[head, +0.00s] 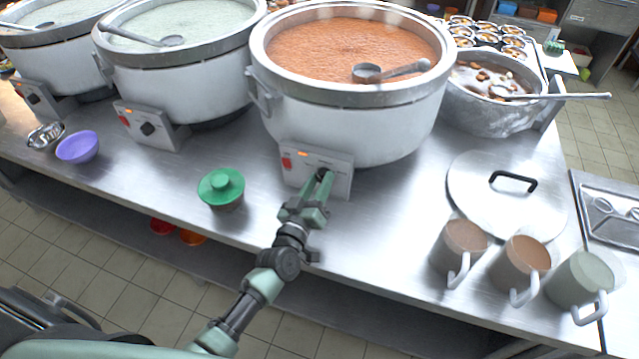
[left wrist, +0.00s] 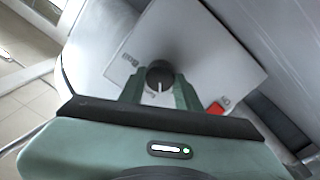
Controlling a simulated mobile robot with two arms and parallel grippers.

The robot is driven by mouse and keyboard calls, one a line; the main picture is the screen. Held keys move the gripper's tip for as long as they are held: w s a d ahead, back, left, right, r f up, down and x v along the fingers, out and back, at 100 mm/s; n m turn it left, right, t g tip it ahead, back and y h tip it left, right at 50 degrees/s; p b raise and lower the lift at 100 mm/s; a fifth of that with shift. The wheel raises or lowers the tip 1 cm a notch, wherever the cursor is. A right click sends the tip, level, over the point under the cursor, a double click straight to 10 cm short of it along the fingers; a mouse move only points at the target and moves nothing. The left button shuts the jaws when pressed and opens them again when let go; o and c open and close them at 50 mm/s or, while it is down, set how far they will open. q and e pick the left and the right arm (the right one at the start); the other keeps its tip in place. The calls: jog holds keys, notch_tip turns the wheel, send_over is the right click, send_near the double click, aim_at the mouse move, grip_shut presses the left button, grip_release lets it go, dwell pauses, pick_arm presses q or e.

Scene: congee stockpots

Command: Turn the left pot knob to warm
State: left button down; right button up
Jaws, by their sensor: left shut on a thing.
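A large white pot (head: 345,125) of orange-red congee stands at the middle of the counter, with a grey control panel (head: 340,172) low on its front. My left gripper (head: 320,185) is at that panel and hides its knob in the head view. In the left wrist view the round dark knob (left wrist: 159,72) sits between the two green fingers, which are shut on it. A white pointer line on the knob points down in that picture. A red switch (left wrist: 216,108) is beside it on the panel. My right gripper is not in view.
Two pots of pale congee (head: 190,75) (head: 55,60) with knobs stand to the left. A lid (head: 490,205) and three mugs (head: 458,248) stand at the right.

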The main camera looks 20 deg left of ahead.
pick_arm(q)
jog(key=n+b, duration=0.1)
jog(key=n, duration=0.4)
jog(key=shift+f+n, duration=0.1)
jog(key=shift+n, duration=0.3)
dwell(0.4)
jog(key=c, duration=1)
grip_release()
jog(key=shift+s, duration=0.1)
jog(key=s, duration=0.2)
jog(key=s+b, duration=0.1)
jog(key=s, duration=0.4)
jog(key=shift+s+a+f+b, duration=0.15)
jog(key=shift+s+a+b, duration=0.1)
jog(key=shift+s+b, duration=0.1)
jog(key=shift+f, duration=0.1)
